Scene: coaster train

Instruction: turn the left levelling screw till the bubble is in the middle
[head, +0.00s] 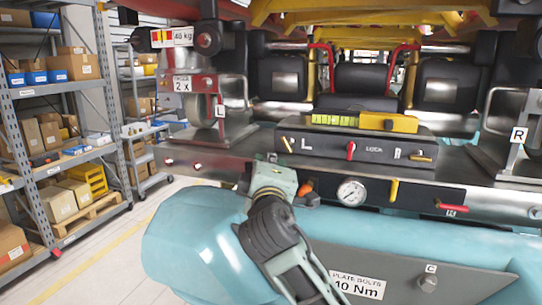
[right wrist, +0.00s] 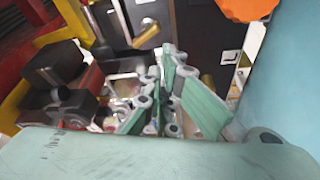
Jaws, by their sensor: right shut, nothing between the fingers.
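The left levelling screw (head: 286,146) is a small slanted brass handle beside the letter L on the dark control panel. A similar handle (head: 420,157) sits by the letter R. A yellow-green spirit level (head: 334,120) lies on top of the panel; its bubble is too small to place. My right gripper (head: 267,160) is shut and empty, below and left of the left screw, with a visible gap. In the right wrist view its fingers (right wrist: 168,90) are together, and a brass-ended handle (right wrist: 147,33) shows apart from them on the dark panel. My left gripper is out of view.
A red-handled lock lever (head: 350,150) is mid-panel. Below are an orange knob (head: 305,188), also in the right wrist view (right wrist: 250,8), and a pressure gauge (head: 351,192). A metal bracket (head: 206,125) stands left; a teal rounded body (head: 200,235) lies below.

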